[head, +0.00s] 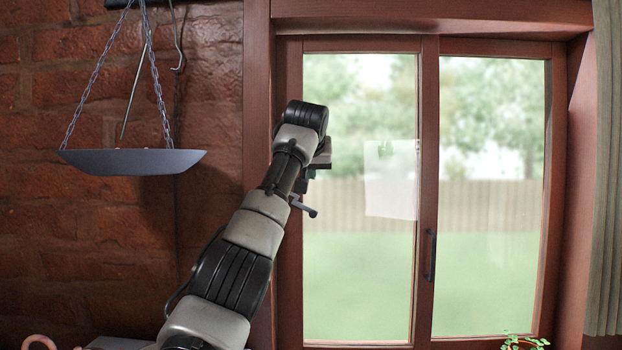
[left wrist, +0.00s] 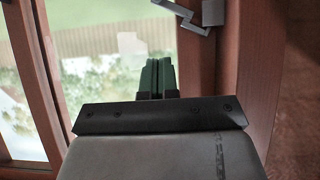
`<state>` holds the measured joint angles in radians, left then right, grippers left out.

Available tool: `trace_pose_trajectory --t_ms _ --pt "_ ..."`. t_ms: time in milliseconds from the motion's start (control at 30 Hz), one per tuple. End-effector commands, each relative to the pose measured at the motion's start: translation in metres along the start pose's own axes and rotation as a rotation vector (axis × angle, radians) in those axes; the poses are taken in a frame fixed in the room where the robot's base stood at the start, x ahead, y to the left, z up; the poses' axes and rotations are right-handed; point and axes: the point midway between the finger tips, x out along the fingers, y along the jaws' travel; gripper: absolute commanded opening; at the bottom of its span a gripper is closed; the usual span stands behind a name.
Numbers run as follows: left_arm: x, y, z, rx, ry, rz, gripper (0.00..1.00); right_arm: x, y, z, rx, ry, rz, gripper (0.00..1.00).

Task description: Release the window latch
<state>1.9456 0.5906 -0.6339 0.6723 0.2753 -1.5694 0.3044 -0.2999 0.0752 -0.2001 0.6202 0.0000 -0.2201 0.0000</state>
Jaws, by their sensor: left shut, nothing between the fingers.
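The window latch (head: 303,207) is a small dark lever with a rounded end on the left side of the window frame, partly behind my left arm in the head view. It also shows as a grey metal piece at the top edge of the left wrist view (left wrist: 196,12), cut off there. My left gripper (head: 318,172) is just above the latch in the head view, mostly hidden by its own wrist. In the left wrist view its greenish fingers (left wrist: 158,77) are together and empty, apart from the latch. The window (head: 360,265) looks closed. My right gripper is out of view.
A dark vertical handle (head: 430,255) is on the middle window frame. A hanging scale pan (head: 130,162) on chains is left of my arm, before the brick wall. A curtain (head: 606,180) hangs at the far right. A green plant (head: 522,342) shows at the bottom.

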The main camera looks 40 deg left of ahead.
Motion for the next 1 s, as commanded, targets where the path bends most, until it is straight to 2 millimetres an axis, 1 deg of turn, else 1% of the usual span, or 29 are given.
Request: trace_pose_trajectory --t_ms 33,400,433,500,700,1000 --pt "0.009 -0.001 -0.002 0.001 -0.005 -0.005 0.00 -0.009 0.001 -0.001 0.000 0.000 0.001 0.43" --pt "0.082 -0.001 -0.004 0.000 -0.005 -0.004 0.00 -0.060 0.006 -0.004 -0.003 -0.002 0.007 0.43" --pt "0.088 -0.002 0.004 0.002 -0.003 -0.005 0.00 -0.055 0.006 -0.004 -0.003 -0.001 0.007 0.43" --pt "0.096 -0.002 0.013 0.003 -0.001 -0.005 0.00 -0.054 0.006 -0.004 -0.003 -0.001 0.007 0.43" --pt "0.108 -0.001 0.025 0.000 -0.001 -0.003 0.00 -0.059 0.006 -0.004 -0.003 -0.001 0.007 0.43" --pt "0.111 -0.001 0.029 -0.001 0.000 -0.001 0.00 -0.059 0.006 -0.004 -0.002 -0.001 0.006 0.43"
